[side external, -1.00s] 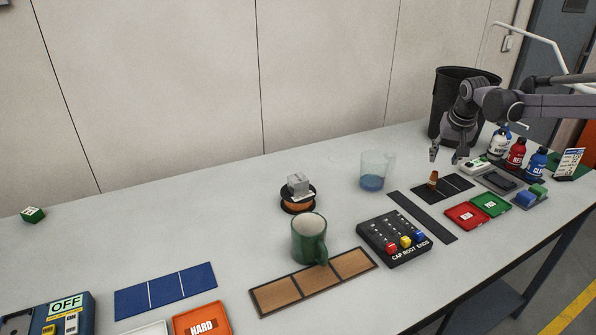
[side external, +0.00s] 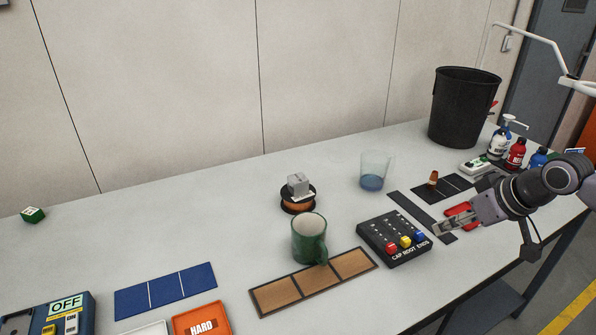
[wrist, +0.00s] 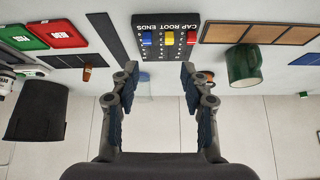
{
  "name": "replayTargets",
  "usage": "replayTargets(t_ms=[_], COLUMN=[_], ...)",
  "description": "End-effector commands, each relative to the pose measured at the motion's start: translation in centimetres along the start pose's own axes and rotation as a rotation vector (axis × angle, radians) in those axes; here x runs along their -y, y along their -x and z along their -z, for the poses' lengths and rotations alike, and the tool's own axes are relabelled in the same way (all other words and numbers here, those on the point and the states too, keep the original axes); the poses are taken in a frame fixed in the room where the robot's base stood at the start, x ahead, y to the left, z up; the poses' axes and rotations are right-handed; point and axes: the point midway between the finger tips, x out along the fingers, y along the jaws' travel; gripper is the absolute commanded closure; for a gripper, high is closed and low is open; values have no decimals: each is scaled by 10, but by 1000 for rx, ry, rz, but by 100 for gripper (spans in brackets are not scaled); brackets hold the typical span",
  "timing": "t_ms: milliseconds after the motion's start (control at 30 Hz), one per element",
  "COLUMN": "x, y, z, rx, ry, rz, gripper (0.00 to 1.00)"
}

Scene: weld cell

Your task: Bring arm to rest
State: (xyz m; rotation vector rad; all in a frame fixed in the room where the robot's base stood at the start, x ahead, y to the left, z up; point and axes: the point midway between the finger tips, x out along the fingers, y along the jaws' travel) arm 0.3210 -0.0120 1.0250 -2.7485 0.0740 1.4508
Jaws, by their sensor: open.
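My gripper (side external: 447,229) is at the right in the side view, over the front part of the table beside the black CAP ROOT ENDS box (side external: 394,238). In the wrist view my gripper (wrist: 158,80) has its two fingers wide apart with nothing between them. The wrist picture is upside down, with the black box (wrist: 166,40) beyond the fingertips. My arm hides most of the red tray (side external: 461,211) and the green tray in the side view.
A green mug (side external: 309,239) stands behind a cork mat (side external: 277,297). A spool (side external: 297,201) carries a grey block. A clear beaker (side external: 374,171) with blue liquid and a black bin (side external: 462,108) stand farther back. Bottles (side external: 499,140) stand at the right. The left-middle table is clear.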

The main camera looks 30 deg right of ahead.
Motion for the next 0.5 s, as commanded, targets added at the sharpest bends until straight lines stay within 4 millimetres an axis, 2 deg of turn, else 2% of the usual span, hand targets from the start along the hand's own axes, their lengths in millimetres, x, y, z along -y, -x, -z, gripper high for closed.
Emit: replayTargets(t_ms=[100, 200, 500], x=[8, 10, 11], y=[0, 0, 0], z=[-18, -24, -24], rx=[-15, -21, -22], ry=[36, 49, 52], rz=[19, 26, 28], gripper=[54, 54, 54])
